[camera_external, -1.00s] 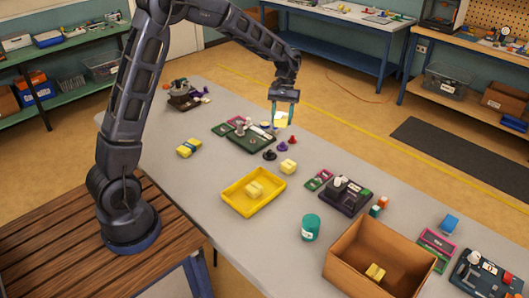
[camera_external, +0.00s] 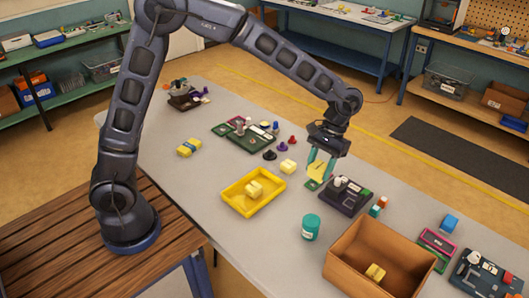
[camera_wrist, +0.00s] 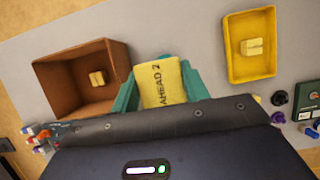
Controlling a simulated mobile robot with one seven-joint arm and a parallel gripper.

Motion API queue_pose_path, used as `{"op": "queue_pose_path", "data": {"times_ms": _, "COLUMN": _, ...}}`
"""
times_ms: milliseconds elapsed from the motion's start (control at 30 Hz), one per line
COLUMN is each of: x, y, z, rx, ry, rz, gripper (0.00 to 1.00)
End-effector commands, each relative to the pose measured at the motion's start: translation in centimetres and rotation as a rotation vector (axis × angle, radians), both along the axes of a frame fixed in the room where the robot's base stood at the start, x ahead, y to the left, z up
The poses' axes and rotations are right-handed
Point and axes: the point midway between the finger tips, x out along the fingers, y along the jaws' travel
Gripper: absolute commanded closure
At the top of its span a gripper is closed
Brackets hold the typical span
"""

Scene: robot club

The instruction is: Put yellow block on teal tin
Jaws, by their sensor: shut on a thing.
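My gripper (camera_external: 321,166) is shut on a yellow block (camera_external: 317,172) and holds it above the table, near the dark device. In the wrist view the yellow block (camera_wrist: 162,88) shows the print "AHEAD 2" and sits between the teal fingers of my gripper (camera_wrist: 160,84). The teal tin (camera_external: 311,228) stands upright on the table, nearer the camera than my gripper and clear of it. Its top looks bare.
A yellow tray (camera_external: 240,207) with a pale yellow block stands left of the tin, and a cardboard box (camera_external: 345,262) with a yellow block to its right. Small pieces lie farther back.

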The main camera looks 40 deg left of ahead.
Motion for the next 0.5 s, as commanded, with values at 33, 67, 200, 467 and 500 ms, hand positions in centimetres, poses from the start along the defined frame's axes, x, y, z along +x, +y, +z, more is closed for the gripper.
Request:
{"op": "queue_pose_path", "data": {"times_ms": 33, "x": -0.1, "y": -0.1, "z": -0.4, "rx": 0.001, "ry": 0.001, "rz": -0.003, "gripper": 0.78}}
{"op": "queue_pose_path", "data": {"times_ms": 67, "x": -0.2, "y": -0.2, "z": -0.8, "rx": 0.002, "ry": 0.002, "rz": -0.004, "gripper": 0.78}}
{"op": "queue_pose_path", "data": {"times_ms": 200, "x": -0.2, "y": -0.1, "z": -3.5, "rx": 0.003, "ry": 0.004, "rz": -0.004, "gripper": 0.78}}
{"op": "queue_pose_path", "data": {"times_ms": 467, "x": -0.2, "y": -0.1, "z": -9.1, "rx": 0.002, "ry": 0.004, "rz": -0.004, "gripper": 0.78}}
{"op": "queue_pose_path", "data": {"times_ms": 500, "x": -0.2, "y": -0.2, "z": -10.0, "rx": 0.002, "ry": 0.004, "rz": -0.004, "gripper": 0.78}}
